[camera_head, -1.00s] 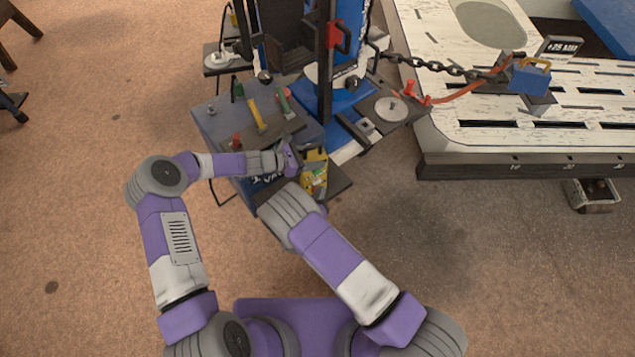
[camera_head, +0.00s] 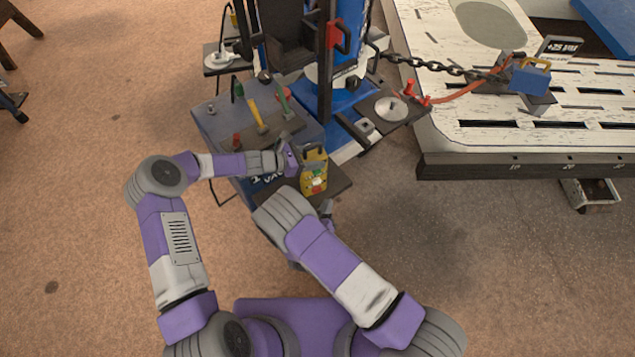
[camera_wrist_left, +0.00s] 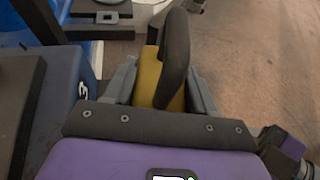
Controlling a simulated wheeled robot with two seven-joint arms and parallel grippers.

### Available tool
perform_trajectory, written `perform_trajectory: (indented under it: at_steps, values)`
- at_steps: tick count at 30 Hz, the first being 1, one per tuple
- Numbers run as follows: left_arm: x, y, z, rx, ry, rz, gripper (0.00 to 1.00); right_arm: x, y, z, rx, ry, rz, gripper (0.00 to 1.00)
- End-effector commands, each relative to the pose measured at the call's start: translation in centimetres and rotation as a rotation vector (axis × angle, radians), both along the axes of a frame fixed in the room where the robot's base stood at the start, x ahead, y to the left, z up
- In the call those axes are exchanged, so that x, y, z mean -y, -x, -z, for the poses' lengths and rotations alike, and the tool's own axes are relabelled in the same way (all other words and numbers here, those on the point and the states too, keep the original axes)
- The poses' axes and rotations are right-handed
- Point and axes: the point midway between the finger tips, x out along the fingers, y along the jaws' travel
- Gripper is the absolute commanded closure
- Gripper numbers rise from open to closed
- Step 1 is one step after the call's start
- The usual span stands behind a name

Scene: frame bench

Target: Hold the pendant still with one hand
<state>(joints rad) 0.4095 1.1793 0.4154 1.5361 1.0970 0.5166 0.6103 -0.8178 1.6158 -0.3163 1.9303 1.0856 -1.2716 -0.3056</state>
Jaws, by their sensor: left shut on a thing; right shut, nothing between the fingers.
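The pendant (camera_head: 314,181) is a yellow box with coloured buttons and a dark handle, at the near right edge of the bench in the head view. My left gripper (camera_head: 293,158) reaches it from the left and is shut on it. In the left wrist view the yellow body (camera_wrist_left: 158,80) and the black curved handle (camera_wrist_left: 176,50) sit between the two grey fingers (camera_wrist_left: 160,92). My right gripper (camera_head: 327,209) is below the pendant in the head view, apart from it, shut and empty. It is partly hidden by my right arm.
Floor in front is clear.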

Motion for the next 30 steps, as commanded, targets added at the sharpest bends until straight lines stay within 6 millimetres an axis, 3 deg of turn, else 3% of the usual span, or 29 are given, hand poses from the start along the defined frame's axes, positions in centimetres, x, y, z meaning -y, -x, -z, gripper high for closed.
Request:
perform_trajectory:
  at_steps: [7,8,13,23,30]
  values:
    - [0.0,0.0,0.0,0.000,0.001,0.001,1.00,0.1,0.1,0.0,0.000,0.001,0.000,1.00]
    - [0.0,0.0,0.0,0.000,0.001,0.001,0.43,0.1,0.1,0.0,0.000,0.001,0.000,1.00]
    - [0.0,0.0,0.0,0.000,0.001,0.001,0.17,0.0,0.1,0.0,0.000,0.001,0.000,1.00]
    - [-0.2,0.0,-0.1,0.000,0.000,-0.001,0.15,0.0,0.1,0.0,0.000,0.001,0.000,1.00]
    - [-3.2,1.2,-1.4,0.001,-0.002,-0.004,0.15,0.0,0.1,0.0,0.000,0.001,0.000,1.00]
